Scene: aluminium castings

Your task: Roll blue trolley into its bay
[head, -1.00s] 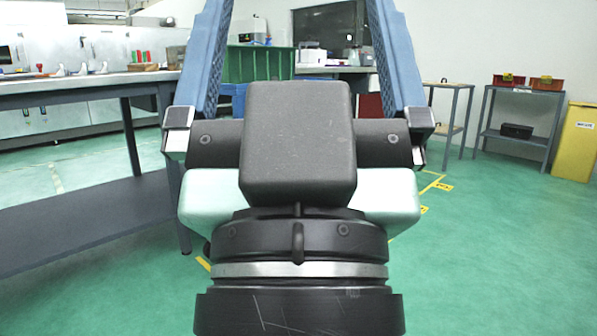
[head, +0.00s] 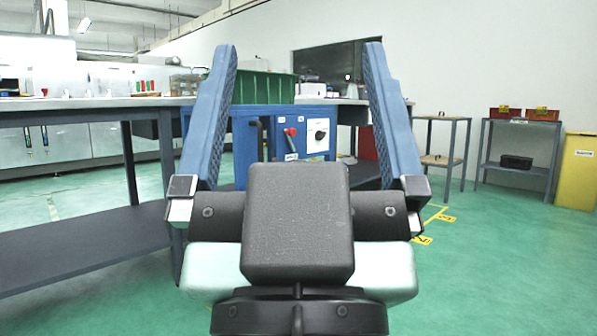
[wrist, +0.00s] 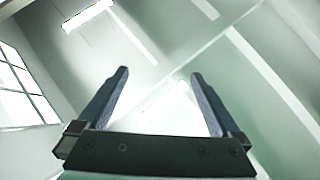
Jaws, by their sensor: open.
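A blue box-like unit (head: 265,132), which looks like the blue trolley, stands ahead between my fingers in the head view. Its front has a red knob (head: 290,132), a white dial panel (head: 318,135) and a dark upright handle. My gripper hides its lower part, so its wheels do not show. My gripper (head: 301,50) is open and empty, with its blue fingers wide apart and pointing up. In the wrist view my gripper (wrist: 160,73) shows only ceiling and wall beyond it. Yellow floor markings (head: 447,218) with small tags lie to the right; I cannot tell whether they mark the bay.
A green crate (head: 264,86) sits on or behind the blue unit. A long grey bench (head: 70,104) with a low dark shelf (head: 80,236) stands close on the left. Small tables (head: 443,160) and a yellow bin (head: 580,170) stand at the right. Green floor at right front is clear.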

